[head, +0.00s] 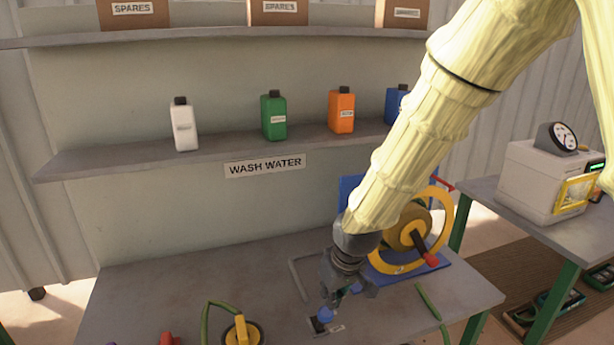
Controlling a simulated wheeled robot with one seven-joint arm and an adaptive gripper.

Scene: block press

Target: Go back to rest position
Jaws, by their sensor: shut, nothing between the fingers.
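My gripper (328,306) is at the lower middle of the head view, at the end of my pale yellow-sleeved arm, pointing down close to the grey workbench (190,290). It is shut, with nothing seen held. Small blue parts show at its tip, above a small dark plate (319,325) on the bench; I cannot tell whether they belong to the gripper or to something on the plate. The yellow wheel (436,248) with a red-ended handle stands on a blue mount just right of my wrist, partly hidden by my arm.
A shelf (110,160) above the bench holds white (184,126), green (274,116), orange (341,110) and blue (393,105) bottles. A yellow part with a green hose (241,330) lies at the front. A side table with a gauge machine (540,178) stands right.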

